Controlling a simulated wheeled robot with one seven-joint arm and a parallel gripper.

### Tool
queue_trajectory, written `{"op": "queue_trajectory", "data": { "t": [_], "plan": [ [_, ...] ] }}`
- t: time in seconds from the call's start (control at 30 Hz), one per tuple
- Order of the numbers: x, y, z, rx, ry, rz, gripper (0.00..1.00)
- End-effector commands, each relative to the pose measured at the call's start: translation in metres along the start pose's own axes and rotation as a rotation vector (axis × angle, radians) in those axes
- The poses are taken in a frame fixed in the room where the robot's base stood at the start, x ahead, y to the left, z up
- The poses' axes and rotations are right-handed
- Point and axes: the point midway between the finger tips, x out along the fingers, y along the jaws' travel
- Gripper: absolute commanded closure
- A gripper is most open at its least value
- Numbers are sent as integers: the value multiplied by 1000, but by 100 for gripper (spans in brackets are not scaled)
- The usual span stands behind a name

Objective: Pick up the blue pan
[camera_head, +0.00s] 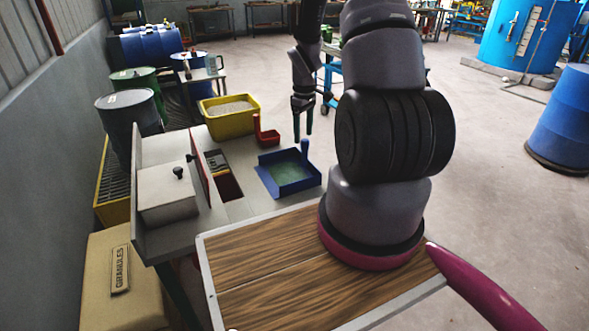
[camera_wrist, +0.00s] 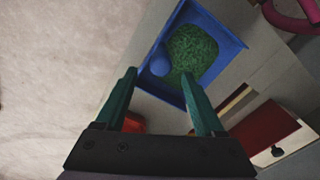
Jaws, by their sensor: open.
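The blue pan (camera_head: 270,179) is a square open tray holding green granules, with an upright blue handle (camera_head: 304,147) at its far right corner. It sits on the grey bench top. In the wrist view the blue pan (camera_wrist: 228,38) lies beyond the fingertips, with the rounded top of its handle (camera_wrist: 160,61) close to the line between them. My gripper (camera_head: 303,136) points down above the bench's far right edge, near the handle side of the pan. In the wrist view my gripper (camera_wrist: 159,75) has its green fingers spread, with nothing held between them.
A small red pan (camera_head: 268,138) stands behind the blue pan. A yellow bin (camera_head: 232,126) of pale granules is farther back. A grey box (camera_head: 166,193) with a black knob and a raised red panel (camera_head: 203,166) stand left. Open floor lies right of the bench.

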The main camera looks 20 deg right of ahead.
Motion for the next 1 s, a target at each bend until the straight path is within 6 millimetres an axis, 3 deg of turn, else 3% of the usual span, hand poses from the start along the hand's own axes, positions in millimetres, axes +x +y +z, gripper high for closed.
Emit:
{"op": "queue_trajectory", "data": {
  "t": [0.6,0.9,1.0],
  "plan": [
    [72,-1,7,4,-1,-1,29],
    [77,0,7,3,1,1,29],
    [77,0,7,3,1,1,68]
  ]
}}
